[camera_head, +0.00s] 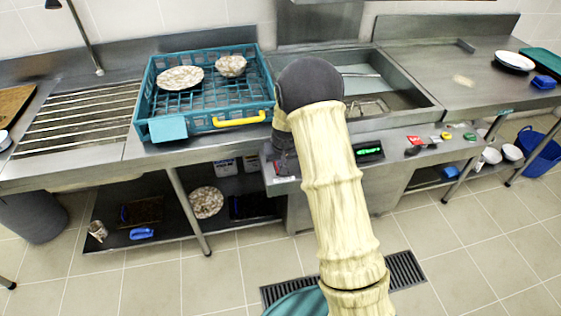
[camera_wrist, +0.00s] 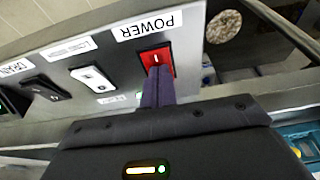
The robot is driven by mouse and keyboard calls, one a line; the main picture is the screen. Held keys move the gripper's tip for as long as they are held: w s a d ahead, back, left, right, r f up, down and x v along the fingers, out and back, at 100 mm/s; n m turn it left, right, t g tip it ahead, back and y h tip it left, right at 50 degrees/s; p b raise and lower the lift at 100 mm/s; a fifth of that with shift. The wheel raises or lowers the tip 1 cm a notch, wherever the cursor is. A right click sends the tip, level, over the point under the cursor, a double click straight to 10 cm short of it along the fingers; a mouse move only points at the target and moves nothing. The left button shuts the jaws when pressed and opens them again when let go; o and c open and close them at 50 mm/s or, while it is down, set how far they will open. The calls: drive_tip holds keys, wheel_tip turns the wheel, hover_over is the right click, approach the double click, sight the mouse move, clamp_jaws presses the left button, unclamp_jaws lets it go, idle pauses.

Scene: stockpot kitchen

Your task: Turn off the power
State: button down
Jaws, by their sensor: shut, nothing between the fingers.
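In the wrist view, the red power switch (camera_wrist: 155,58) sits on the grey control panel (camera_wrist: 125,62), beside a white label (camera_wrist: 150,24) reading POWER. My gripper (camera_wrist: 158,72) is shut and empty, with its dark fingertips right at the red switch and covering part of it. I cannot tell whether they press on it. The switch shows a white line mark. In the head view, my gripper (camera_head: 284,165) is at the left end of the panel below the sink, where my arm hides much of the panel.
A white switch (camera_wrist: 92,79) and a black switch (camera_wrist: 45,88) sit beside the red one. A green-lit display (camera_head: 368,151) and colored knobs (camera_head: 413,140) lie farther right. A teal dish rack (camera_head: 172,128) stands on the counter to the left.

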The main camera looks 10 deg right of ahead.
drive_tip(key=shift+r+p, duration=0.4)
drive_tip(key=shift+r, duration=0.15)
drive_tip(key=p+v, duration=0.2)
drive_tip(key=v, duration=0.1)
drive_tip(key=shift+w+a+r+p, duration=0.1)
drive_tip(key=shift+w+r+p, duration=0.25)
drive_tip(key=s+b+v, duration=0.1)
drive_tip(key=v, duration=0.8)
drive_tip(key=shift+b, duration=0.4)
